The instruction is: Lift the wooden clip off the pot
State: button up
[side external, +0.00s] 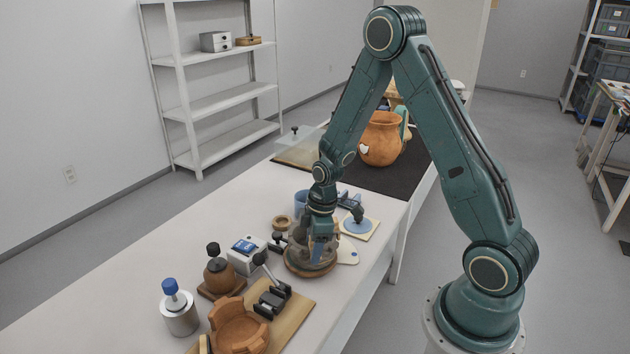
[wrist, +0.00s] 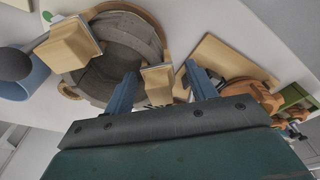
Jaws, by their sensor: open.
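The pot (wrist: 100,78) is a grey-brown round bowl with an open top, sitting on a wooden ring. In the side view the pot (side external: 299,254) stands near the middle of the table, partly hidden by my gripper. One wooden clip (wrist: 158,86) sits on the pot's rim, between my two blue fingers in the wrist view. A second wooden clip (wrist: 68,45) sits on the rim farther left. My gripper (wrist: 160,70) is open, a finger on each side of the nearer clip; I cannot tell whether they touch it. In the side view my gripper (side external: 320,248) points down at the pot.
A blue cup (wrist: 25,80) stands beside the pot. A wooden board (wrist: 213,62) and orange pottery (wrist: 255,94) lie on the other side. A white box (side external: 244,262), a blue-topped jar (side external: 180,316) and a large orange jar (side external: 382,145) on a black mat share the table.

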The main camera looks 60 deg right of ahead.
jog(key=c, duration=0.8)
jog(key=shift+r, duration=0.1)
notch_tip(320, 180, up, 20)
jog(key=shift+f, duration=0.1)
dwell(0.5)
dwell(0.5)
